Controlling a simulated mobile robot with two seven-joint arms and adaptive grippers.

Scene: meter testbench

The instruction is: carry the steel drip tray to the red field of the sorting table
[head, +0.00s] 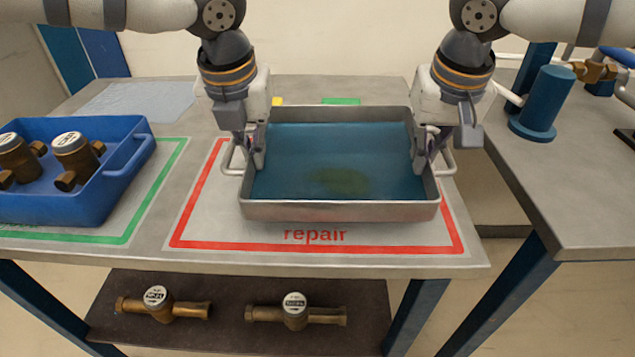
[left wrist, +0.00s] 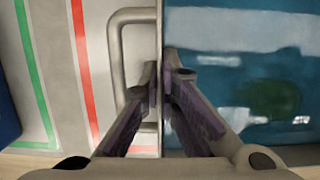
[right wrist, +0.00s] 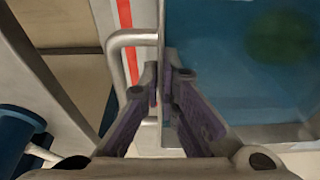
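The steel drip tray (head: 340,211) is a rectangular metal pan with blue liquid and a dark greenish patch inside. It is level and over the red-outlined field (head: 300,247) marked "repair". I cannot tell whether its base touches the table. My left gripper (head: 252,160) is shut on the tray's left wall by the handle, one finger outside and one inside; the left wrist view shows this grip (left wrist: 160,80). My right gripper (head: 425,150) is shut on the right wall the same way, as in the right wrist view (right wrist: 161,85).
A blue crate (head: 110,190) with brass meters stands left in a green-outlined field (head: 165,180). A lower shelf (head: 235,335) holds two brass meters. A cloth (head: 135,101) lies at the back left. A bench (head: 580,190) with a blue cylinder (head: 543,100) stands right.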

